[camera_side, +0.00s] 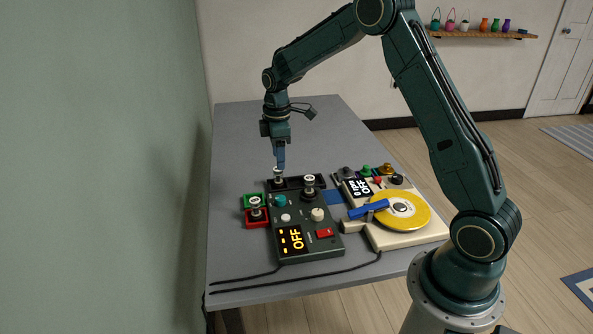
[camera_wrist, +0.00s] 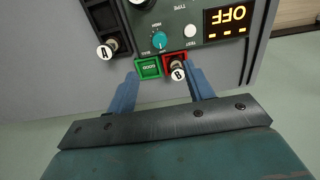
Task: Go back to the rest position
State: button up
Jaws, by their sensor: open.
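My gripper (camera_side: 281,165) points down over the far left part of the bench, its tips apparently above the table items. In the wrist view its two blue fingers (camera_wrist: 162,77) are spread apart with nothing gripped. A part with a round cap marked B (camera_wrist: 177,75) stands on a red pad (camera_side: 257,224) beside the tester; it shows in line with the gap between the fingers, apparently below. A part marked A (camera_wrist: 104,52) stands at the end of a black rack (camera_side: 296,183), outside the left finger.
A dark green tester (camera_side: 312,245) reads OFF, with a green GOOD pad (camera_wrist: 148,67) beside it. A beige machine with a yellow disc (camera_side: 410,220) sits right. The grey table (camera_side: 240,130) is clear behind; a green wall (camera_side: 100,170) stands left.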

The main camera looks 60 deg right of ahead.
jog(key=s+a+r+m+t, duration=0.1)
jog(key=s+a+r+m, duration=0.1)
jog(key=s+a+r, duration=0.35)
jog(key=s+a+r+m+t, duration=0.2)
jog(key=s+r, duration=0.5)
jog(key=r, duration=0.3)
jog(key=s+a+r+m+t, duration=0.1)
jog(key=s+a+m, duration=0.1)
jog(key=s, duration=0.7)
jog(key=s+a+r+m+t, duration=0.1)
jog(key=s+a+m, duration=0.1)
jog(key=s, duration=0.7)
jog(key=shift+s+a+r+m+t, duration=0.15)
jog(key=shift+s+a+m+t, duration=0.15)
jog(key=shift+m, duration=0.3)
jog(key=shift+w, duration=0.1)
